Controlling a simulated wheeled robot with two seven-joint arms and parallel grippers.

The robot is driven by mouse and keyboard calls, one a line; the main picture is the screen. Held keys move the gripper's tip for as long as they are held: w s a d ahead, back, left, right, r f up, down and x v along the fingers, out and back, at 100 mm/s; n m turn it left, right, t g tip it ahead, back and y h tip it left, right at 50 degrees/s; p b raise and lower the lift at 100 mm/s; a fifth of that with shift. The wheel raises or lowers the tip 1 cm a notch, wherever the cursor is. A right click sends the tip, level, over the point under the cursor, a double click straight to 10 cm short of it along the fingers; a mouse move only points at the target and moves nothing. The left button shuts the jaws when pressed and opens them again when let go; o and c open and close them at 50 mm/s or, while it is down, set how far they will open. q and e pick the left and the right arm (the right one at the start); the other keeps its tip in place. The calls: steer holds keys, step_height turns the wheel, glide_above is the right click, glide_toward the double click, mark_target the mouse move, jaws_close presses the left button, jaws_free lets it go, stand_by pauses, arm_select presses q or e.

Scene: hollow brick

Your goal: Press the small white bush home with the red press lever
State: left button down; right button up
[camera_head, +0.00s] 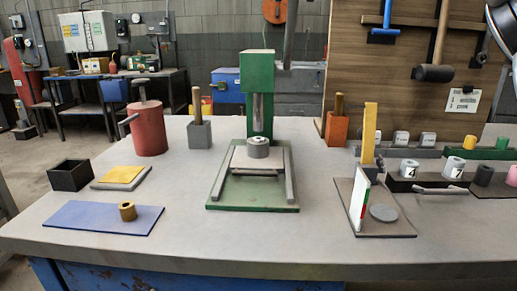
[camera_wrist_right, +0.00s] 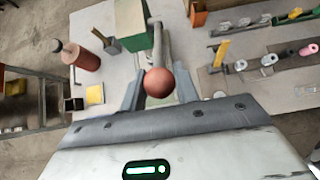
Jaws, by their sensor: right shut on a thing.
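The green press (camera_head: 257,75) stands at the middle of the bench. Its steel ram (camera_head: 258,112) points down at a grey round part (camera_head: 258,150) on the press plate; they look close, but contact is unclear. I cannot tell whether a white bush sits between them. The grey lever arm (camera_head: 288,35) rises out of the head view's top edge. In the right wrist view, its red ball knob (camera_wrist_right: 159,82) sits between the fingers of my right gripper (camera_wrist_right: 158,92), which is shut on it. My left gripper is not in view.
A gauge stand (camera_head: 385,228) is right of the press. A blue mat (camera_head: 90,219) with a brass ring (camera_head: 127,211) and a red cylinder (camera_head: 148,130) are left.

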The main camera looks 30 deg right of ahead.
steer(key=shift+s+a+f, duration=0.15)
steer(key=shift+s+f, duration=0.05)
steer(key=shift+f, duration=0.1)
steer(key=shift+s+a+f+b, duration=0.15)
steer(key=shift+s+f+b, duration=0.1)
steer(key=shift+f+b, duration=0.3)
steer(key=shift+s+a+f+b, duration=0.15)
steer(key=shift+s+f+b, duration=0.1)
steer(key=shift+f+b, duration=0.3)
steer(key=shift+s+a+f+b, duration=0.15)
steer(key=shift+s+f+b, duration=0.1)
steer(key=shift+f+b, duration=0.3)
steer(key=shift+s+a+f+b, duration=0.15)
steer(key=shift+s+f+b, duration=0.6)
steer(key=shift+b, duration=0.25)
steer(key=shift+f, duration=0.1)
